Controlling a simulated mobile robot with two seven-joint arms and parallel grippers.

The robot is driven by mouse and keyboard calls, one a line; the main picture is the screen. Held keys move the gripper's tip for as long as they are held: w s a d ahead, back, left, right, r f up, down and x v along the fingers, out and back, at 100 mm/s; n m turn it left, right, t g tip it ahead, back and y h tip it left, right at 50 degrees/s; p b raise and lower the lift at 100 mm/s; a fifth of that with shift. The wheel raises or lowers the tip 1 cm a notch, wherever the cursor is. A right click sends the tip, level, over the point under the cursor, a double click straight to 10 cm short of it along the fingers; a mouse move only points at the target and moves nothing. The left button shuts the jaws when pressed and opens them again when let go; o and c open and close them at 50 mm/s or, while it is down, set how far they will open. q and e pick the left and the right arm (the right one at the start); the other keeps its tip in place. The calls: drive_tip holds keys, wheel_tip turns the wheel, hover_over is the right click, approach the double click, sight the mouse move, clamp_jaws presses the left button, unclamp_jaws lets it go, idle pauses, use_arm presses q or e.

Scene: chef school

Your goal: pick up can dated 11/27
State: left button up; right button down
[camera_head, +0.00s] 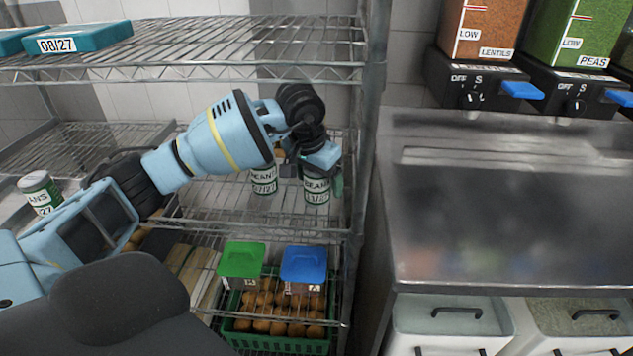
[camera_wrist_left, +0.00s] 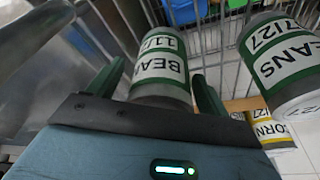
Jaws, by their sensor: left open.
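A beans can (camera_head: 316,190) with a green and white label stands on the middle wire shelf, below my left gripper (camera_head: 320,168). In the left wrist view this can (camera_wrist_left: 163,68) lies between the two green fingers of the open left gripper (camera_wrist_left: 158,88). Its label reads BEANS and a date starting 11; the rest is hard to read. A second beans can (camera_head: 263,181) stands to its left on the same shelf. A neighbouring can (camera_wrist_left: 282,62) in the wrist view shows BEANS and a date ending 7/27. My right gripper is not in view.
Another beans can (camera_head: 40,191) stands on the left shelf. A corn can (camera_wrist_left: 270,130) shows lower in the wrist view. The rack post (camera_head: 364,150) rises close right of the gripper. The upper shelf (camera_head: 230,48) hangs above; a green crate (camera_head: 276,341) sits below.

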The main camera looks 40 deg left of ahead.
use_arm(q)
drive_tip(key=shift+f, duration=0.2)
drive_tip(key=c, duration=1.3)
drive_tip(key=shift+w+r, duration=0.1)
drive_tip(key=shift+r, duration=0.1)
drive_tip(key=shift+r, duration=0.25)
drive_tip(key=s+d, duration=0.3)
drive_tip(key=s, duration=0.2)
drive_tip(key=s+d+b, duration=0.1)
drive_tip(key=s+d, duration=0.2)
drive_tip(key=s, duration=0.2)
drive_tip(key=s+d, duration=0.3)
drive_tip(key=s, duration=0.2)
drive_tip(key=shift+s+d+r+b, duration=0.2)
drive_tip(key=shift+d+r+b, duration=0.05)
drive_tip(key=shift+r+b, duration=0.1)
